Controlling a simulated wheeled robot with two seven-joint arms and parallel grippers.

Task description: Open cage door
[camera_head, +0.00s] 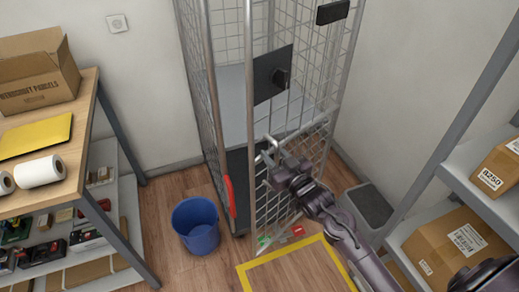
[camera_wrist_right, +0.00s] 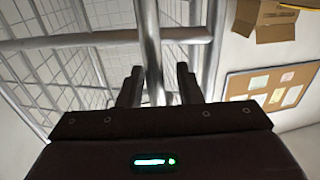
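The roll cage (camera_head: 205,110) stands against the back wall, with wire mesh sides and grey posts. A lower mesh door panel (camera_head: 266,205) with a grey top rail (camera_head: 300,130) is at its front right. Whether it stands ajar I cannot tell. A black plate with a knob (camera_head: 272,75) sits above it. My right gripper (camera_head: 268,158) is at the panel's upper left, close to the rail. In the right wrist view its two fingers (camera_wrist_right: 158,85) are apart, with a grey upright bar (camera_wrist_right: 149,40) showing between or just beyond them. Contact is unclear. My left gripper is out of view.
A blue bucket (camera_head: 196,226) stands on the floor left of the cage, near a red handle (camera_head: 229,196). A wooden table (camera_head: 84,105) is at left. A grey bin (camera_head: 368,205) and parcel shelves (camera_head: 455,165) are at right. Yellow tape (camera_head: 290,251) marks the floor in front.

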